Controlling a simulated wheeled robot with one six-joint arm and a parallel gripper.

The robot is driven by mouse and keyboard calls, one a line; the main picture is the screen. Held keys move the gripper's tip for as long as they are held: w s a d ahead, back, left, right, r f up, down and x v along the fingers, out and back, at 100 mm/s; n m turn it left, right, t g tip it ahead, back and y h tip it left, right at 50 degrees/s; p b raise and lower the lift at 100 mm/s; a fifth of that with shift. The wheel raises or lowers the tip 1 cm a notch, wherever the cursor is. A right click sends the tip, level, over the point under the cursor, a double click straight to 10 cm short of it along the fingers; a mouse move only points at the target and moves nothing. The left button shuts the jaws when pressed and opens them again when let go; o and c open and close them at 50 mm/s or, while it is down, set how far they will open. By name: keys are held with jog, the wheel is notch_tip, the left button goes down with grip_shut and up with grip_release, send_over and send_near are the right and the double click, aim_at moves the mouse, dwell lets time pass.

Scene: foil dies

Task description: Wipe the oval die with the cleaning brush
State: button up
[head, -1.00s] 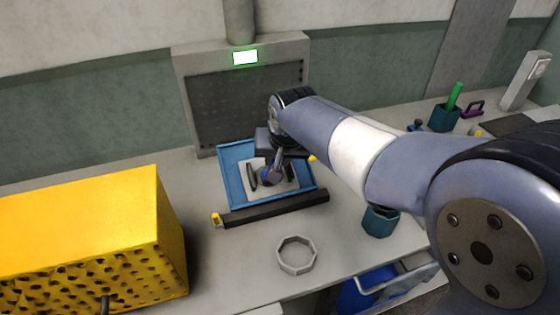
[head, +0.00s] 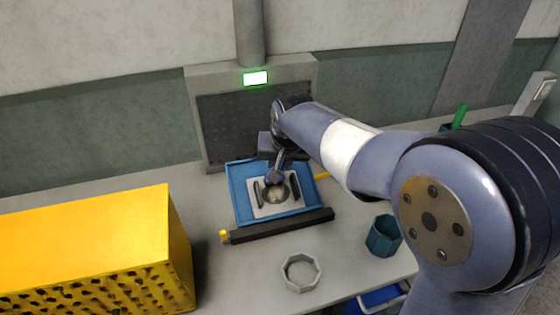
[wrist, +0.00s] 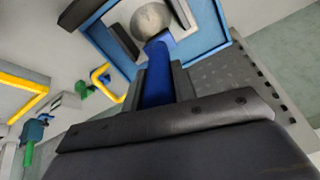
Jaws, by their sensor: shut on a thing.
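My gripper (head: 276,165) is above the blue tray (head: 241,205) at the back of the bench. It is shut on a blue-handled tool, the cleaning brush (wrist: 157,85), which lies between the two dark fingers in the wrist view. A round-to-oval metallic die (head: 275,193) sits on a light plate (head: 262,210) in the tray, between two dark bars. It also shows at the top of the wrist view (wrist: 152,17). The brush's far end overlaps the die's edge in the picture. I cannot tell whether they touch.
A dark bar (head: 280,226) lies along the tray's front. A grey ring (head: 300,273) and teal cup (head: 384,236) stand nearer the front. A large yellow box (head: 95,245) fills the left. A grey panel with a green light (head: 255,78) stands behind the tray.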

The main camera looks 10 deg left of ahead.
jog(key=s+d+f+b, duration=0.2)
jog(key=s+f+b, duration=0.1)
jog(key=s+b, duration=0.1)
jog(key=shift+s+d, duration=0.4)
jog(key=shift+s, duration=0.5)
jog(key=shift+p+v, duration=1.95)
jog(key=shift+v, duration=0.95)
